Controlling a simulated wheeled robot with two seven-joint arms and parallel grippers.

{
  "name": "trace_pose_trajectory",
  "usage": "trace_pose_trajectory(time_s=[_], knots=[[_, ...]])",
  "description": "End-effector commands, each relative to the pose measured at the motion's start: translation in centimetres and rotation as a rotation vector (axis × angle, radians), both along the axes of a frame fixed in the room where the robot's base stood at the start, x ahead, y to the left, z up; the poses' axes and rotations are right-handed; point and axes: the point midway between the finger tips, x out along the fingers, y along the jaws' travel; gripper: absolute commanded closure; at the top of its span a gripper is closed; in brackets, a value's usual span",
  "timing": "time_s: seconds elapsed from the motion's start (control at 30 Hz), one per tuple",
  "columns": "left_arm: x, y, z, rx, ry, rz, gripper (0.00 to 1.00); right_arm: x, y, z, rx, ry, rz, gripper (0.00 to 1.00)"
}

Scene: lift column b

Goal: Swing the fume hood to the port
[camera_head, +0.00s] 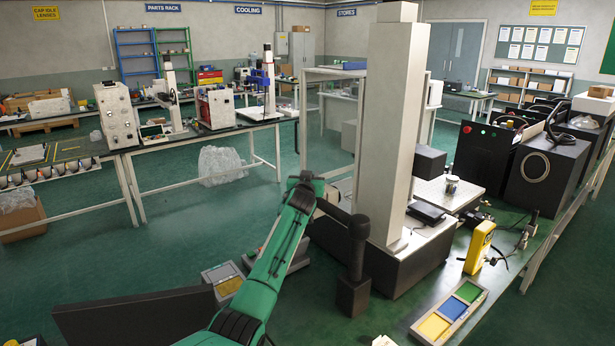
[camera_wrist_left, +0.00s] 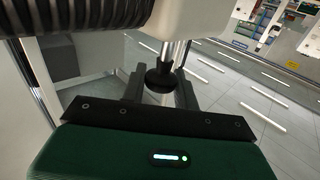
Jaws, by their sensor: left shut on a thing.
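In the left wrist view, the fume hood (camera_wrist_left: 205,18) is a pale body at the top, cut off by the frame. A black ribbed hose (camera_wrist_left: 75,18) runs beside it at top left. A metal rod with a round black knob (camera_wrist_left: 160,78) hangs below the pale body. My left gripper (camera_wrist_left: 160,92) is shut on the knob, with one black finger on each side. In the head view my green left arm reaches up towards the tall pale column; its gripper cannot be made out. I cannot pick out the port. My right gripper is not in view.
A tall pale column (camera_head: 392,130) stands on the right of my arm. The bench on the right holds a yellow device (camera_head: 478,247) and a tray of coloured squares (camera_head: 449,313). A bench with instruments (camera_head: 203,133) stands at left. Green floor (camera_head: 190,235) lies open between.

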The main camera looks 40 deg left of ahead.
Motion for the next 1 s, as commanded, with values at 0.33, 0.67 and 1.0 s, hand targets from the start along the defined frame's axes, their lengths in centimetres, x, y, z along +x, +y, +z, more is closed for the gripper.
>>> trace_pose_trajectory(time_s=[0.33, 0.67, 1.0], knots=[[0.1, -0.1, 0.4, 0.0, -0.007, -0.002, 0.52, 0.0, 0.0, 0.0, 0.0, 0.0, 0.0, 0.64], [0.0, -0.1, 0.2, 0.0, -0.004, -0.001, 0.49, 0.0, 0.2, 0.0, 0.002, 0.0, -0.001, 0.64], [-2.7, -1.6, 0.0, 0.001, -0.005, -0.003, 0.49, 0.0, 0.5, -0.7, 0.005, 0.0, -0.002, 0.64]])
